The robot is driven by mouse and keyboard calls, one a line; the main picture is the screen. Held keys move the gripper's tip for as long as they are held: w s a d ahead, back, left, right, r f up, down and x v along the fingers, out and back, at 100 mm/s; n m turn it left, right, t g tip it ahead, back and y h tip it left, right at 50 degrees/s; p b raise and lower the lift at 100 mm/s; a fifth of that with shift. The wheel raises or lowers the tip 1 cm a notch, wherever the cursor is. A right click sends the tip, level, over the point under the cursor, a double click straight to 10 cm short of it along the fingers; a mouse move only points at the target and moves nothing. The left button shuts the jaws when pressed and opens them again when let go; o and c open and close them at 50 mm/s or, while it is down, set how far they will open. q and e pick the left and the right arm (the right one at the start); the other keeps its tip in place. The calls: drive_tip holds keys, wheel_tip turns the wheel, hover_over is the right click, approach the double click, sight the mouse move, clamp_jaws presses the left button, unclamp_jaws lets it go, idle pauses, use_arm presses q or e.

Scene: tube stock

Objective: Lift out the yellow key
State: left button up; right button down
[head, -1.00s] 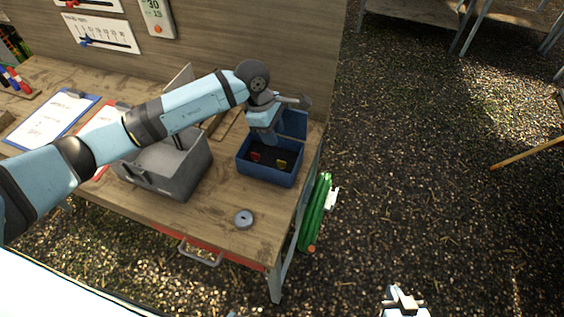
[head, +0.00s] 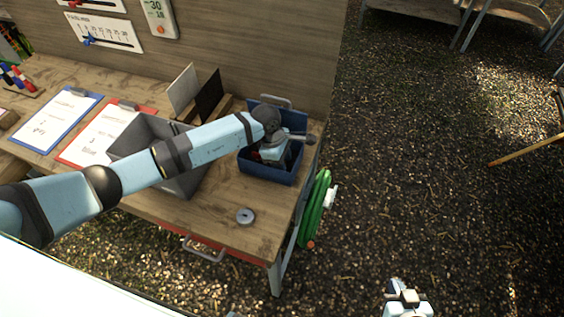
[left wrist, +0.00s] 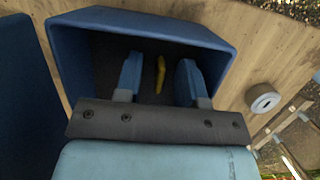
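The yellow key (left wrist: 161,72) is a small yellow piece inside the blue box (left wrist: 225,38) in the left wrist view. It shows between the two blue fingers of my left gripper (left wrist: 158,80), with a gap on each side. The fingers are open and reach into the box. In the head view my left gripper (head: 272,153) is down inside the blue box (head: 266,174), and the arm hides the key there. My right gripper (head: 404,295) is at the bottom of the head view, away from the table; its fingers are too small to read.
A grey bin (head: 183,184) stands left of the blue box, under my left forearm. A round grey piece (head: 245,216) lies on the bare table (head: 215,225) in front. Clipboards (head: 104,135) lie at the left. A green hose (head: 316,207) hangs at the table's right end.

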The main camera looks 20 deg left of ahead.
use_arm(q)
drive_tip(key=shift+c, duration=0.2)
clamp_jaws()
drive_tip(key=shift+r, duration=0.15)
